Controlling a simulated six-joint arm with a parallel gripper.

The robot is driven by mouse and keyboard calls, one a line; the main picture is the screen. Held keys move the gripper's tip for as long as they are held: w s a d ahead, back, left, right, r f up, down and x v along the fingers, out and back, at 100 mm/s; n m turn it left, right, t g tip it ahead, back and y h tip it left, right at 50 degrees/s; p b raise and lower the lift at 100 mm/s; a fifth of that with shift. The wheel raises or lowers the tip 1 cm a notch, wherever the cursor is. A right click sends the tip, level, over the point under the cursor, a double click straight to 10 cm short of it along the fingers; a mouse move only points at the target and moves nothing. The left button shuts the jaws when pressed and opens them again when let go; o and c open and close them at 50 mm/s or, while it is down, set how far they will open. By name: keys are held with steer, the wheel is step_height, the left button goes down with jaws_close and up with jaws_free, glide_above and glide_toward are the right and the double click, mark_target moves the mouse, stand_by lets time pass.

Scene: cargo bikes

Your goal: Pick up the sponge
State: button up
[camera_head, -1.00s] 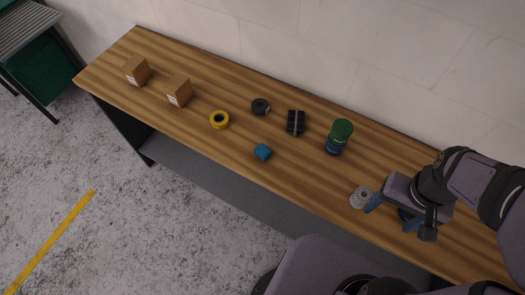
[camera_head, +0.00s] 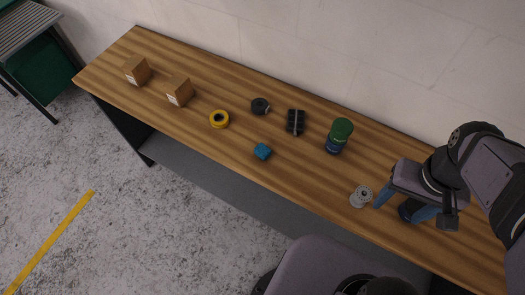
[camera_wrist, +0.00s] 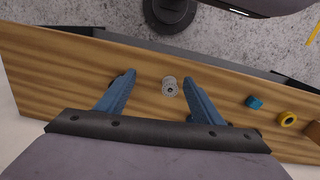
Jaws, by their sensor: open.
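The sponge is most likely the small blue block (camera_head: 263,151) near the front edge of the wooden bench, left of its middle; it also shows at the right in the wrist view (camera_wrist: 254,102). My gripper (camera_head: 401,213) is over the right end of the bench, well to the right of the block. Its two blue fingers are spread apart in the wrist view (camera_wrist: 160,82), with nothing held between them. A grey metal cog-like part (camera_head: 360,197) lies on the bench just left of my fingers and shows beyond the fingertips in the wrist view (camera_wrist: 169,86).
On the wooden bench (camera_head: 215,154) stand a green-topped canister (camera_head: 339,136), a black strapped item (camera_head: 295,122), a black roll (camera_head: 260,106), a yellow tape roll (camera_head: 219,119) and two cardboard boxes (camera_head: 137,71). A dark round item (camera_head: 408,211) sits under my gripper. A wall runs behind.

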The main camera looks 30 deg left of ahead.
steer(key=w+a+f+n+t+h+b, duration=0.25)
steer(key=w+a+n+h+b, duration=0.2)
steer(key=a+n, duration=0.5)
steer(key=w+a+f+n+t+h+b, duration=0.1)
steer(key=w+a+n+t+h+b, duration=0.4)
steer(key=n, duration=0.7)
steer(key=s+a+r+n+t+y+b, duration=0.1)
steer(key=s+a+n+t+y+b, duration=0.2)
steer(key=a, duration=0.6)
steer(key=s+a+r+n+t+y+b, duration=0.1)
steer(key=s+a+n+t, duration=0.1)
steer(key=a+n+t, duration=0.45)
steer(key=s+a+n+y+b, duration=0.2)
steer(key=s+a+y, duration=0.1)
steer(key=a, duration=0.8)
glide_toward(260, 152)
steer(key=w, duration=0.3)
steer(key=shift+w+d+f+h, duration=0.25)
steer(key=shift+w+d+f, duration=0.15)
steer(key=shift+p+x, duration=0.6)
steer(key=shift+x, duration=0.15)
steer(key=shift+w, duration=0.4)
steer(key=shift+w+d+r+p, duration=0.1)
steer(key=shift+w+r+p, duration=0.05)
steer(key=shift+w+p, duration=0.25)
steer(key=p+x, duration=0.2)
steer(key=x, duration=0.1)
steer(key=shift+r, duration=0.1)
steer(key=shift+w, duration=0.6)
